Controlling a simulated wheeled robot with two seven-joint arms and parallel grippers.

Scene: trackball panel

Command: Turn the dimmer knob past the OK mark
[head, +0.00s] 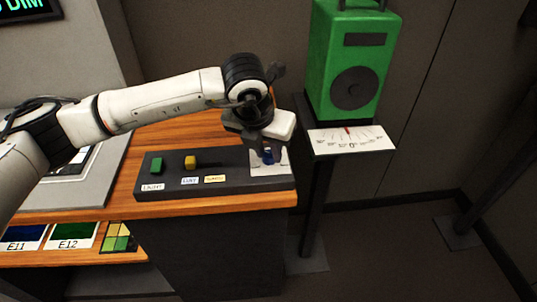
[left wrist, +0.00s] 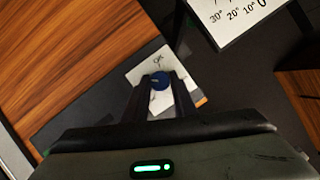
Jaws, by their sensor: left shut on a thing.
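The blue dimmer knob (head: 268,156) sits on a white plate (head: 283,169) at the right end of a dark control panel (head: 215,185). My left gripper (head: 262,150) comes down over the knob from above. In the left wrist view the two fingers of my left gripper (left wrist: 160,92) are shut on the blue knob (left wrist: 159,80), one on each side. The OK mark (left wrist: 158,60) shows on the white plate just beyond the knob. The knob's pointer is too small to read. My right gripper is in neither view.
A green button (head: 155,165) and a yellow button (head: 190,162) stand on the panel left of the knob. A green speaker-like box (head: 347,60) stands behind a white angle scale (head: 350,140) on a post to the right. Wooden desk (head: 190,133) surrounds the panel.

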